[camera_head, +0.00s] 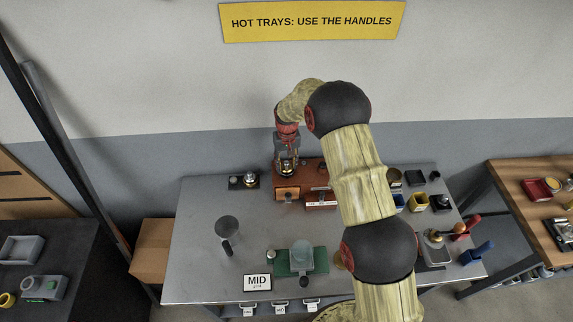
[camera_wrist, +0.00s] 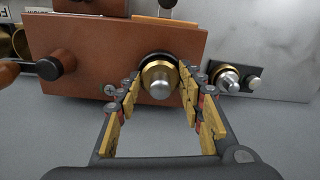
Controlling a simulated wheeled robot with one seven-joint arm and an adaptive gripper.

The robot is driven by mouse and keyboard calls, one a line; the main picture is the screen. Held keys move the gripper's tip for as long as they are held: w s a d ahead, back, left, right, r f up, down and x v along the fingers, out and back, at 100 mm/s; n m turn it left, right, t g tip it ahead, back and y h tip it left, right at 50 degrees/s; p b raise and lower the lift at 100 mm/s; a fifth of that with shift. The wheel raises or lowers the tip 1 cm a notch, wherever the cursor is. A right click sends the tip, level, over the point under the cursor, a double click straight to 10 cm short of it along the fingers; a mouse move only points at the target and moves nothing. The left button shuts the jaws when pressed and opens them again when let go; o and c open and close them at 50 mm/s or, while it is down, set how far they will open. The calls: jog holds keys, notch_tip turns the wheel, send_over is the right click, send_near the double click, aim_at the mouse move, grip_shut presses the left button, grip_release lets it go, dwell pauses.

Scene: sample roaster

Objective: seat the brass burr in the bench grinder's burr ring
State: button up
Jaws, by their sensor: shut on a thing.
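The brass burr (camera_wrist: 160,78), a gold disc with a silver knob, sits between the fingertips of my gripper (camera_wrist: 159,88) in the wrist view. My gripper is shut on it, with its fingers either side. The red-brown bench grinder (camera_wrist: 95,55) lies beyond and below the burr. A dark round edge shows behind the burr, probably the burr ring; most of it is hidden. I cannot tell whether the burr touches it. In the head view my gripper (camera_head: 287,160) points down over the grinder (camera_head: 288,184) at the back of the bench.
A dark plate (camera_head: 237,183) with a brass-and-silver part and a small knob stands left of the grinder. Trays and cups crowd the right; bare metal lies left.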

jog(key=shift+s+f+b, duration=0.3)
jog(key=shift+f, duration=0.3)
jog(key=o, duration=1)
jog(key=shift+s+f, duration=0.1)
jog(key=o, duration=0.4)
jog(key=shift+f, duration=0.2)
jog(key=shift+r, duration=0.15)
